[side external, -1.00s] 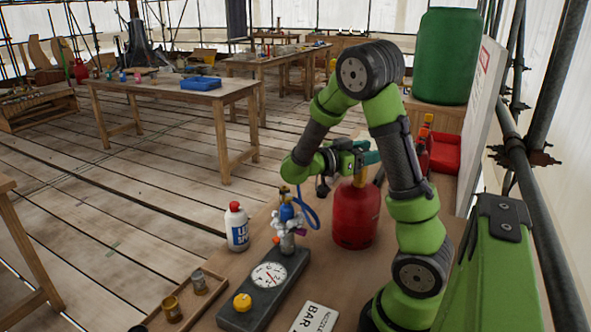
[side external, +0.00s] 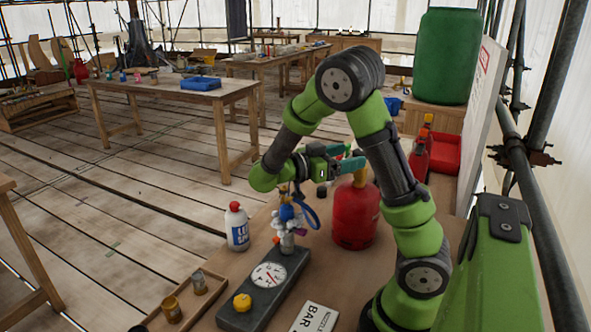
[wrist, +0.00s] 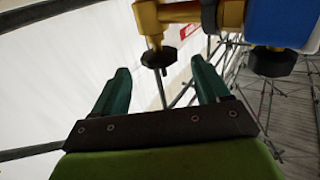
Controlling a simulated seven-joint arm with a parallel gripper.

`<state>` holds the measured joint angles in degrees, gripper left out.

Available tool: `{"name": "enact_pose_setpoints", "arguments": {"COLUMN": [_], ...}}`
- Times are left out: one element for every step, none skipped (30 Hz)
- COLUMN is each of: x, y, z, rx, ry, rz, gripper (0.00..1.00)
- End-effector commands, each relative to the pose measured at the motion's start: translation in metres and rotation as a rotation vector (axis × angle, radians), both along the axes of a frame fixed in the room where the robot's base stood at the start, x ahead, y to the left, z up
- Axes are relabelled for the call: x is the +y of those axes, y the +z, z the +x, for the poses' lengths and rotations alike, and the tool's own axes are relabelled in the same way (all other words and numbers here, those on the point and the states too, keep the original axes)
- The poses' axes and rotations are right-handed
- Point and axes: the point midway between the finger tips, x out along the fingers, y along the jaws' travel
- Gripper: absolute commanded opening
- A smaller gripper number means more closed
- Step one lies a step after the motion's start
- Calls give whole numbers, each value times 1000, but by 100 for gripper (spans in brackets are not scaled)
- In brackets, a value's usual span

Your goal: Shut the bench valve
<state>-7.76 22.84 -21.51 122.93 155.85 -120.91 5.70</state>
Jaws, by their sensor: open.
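A valve assembly (side external: 287,214) with blue, white and brass parts stands at the far end of a dark gauge block (side external: 262,290). The block carries a white dial and a yellow knob (side external: 242,302). I cannot tell for sure which part is the bench valve. My gripper (side external: 352,160) is open, with teal fingers, above and beyond the assembly and near the top of a red gas bottle (side external: 356,215). In the wrist view the open fingers (wrist: 160,78) are empty. Beyond them show a brass fitting (wrist: 180,13) with a black knob (wrist: 157,58) and a blue-white body (wrist: 283,22).
A white bottle with a red cap (side external: 237,228) stands left of the assembly. A wooden tray (side external: 176,303) with small pots and a lettered plate (side external: 314,318) lie near the front. A red bin (side external: 446,153) and red bottles are at the back right.

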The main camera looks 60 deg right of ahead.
Motion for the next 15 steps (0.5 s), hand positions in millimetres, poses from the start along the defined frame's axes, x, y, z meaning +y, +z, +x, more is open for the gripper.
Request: {"name": "enact_pose_setpoints", "arguments": {"x": [2, 3, 3, 3, 3, 3, 3, 3, 3, 3, 3, 2, 1, 1, 0], "y": [0, 0, 0, 0, 0, 0, 0, 0, 0, 1, 3, 10, 18, 27, 38], "z": [2, 2, 3, 3, 3, 2, 2, 2, 2, 2, 2, 3, 2, 2, 1], "rx": [1, 1, 0, 0, 0, 0, 0, 0, 0, 0, -2, -6, -7, -10, -11], "ry": [2, 1, 1, 0, 0, 0, 0, 0, 0, 0, 0, 1, 1, 1, 1], "rz": [-1, -1, 0, 0, 0, 0, 0, 0, 0, 0, 0, -1, -1, -1, -1], "gripper": [75, 75, 75, 75, 75, 75, 75, 75, 75, 75, 75, 75, 75, 75, 75]}}
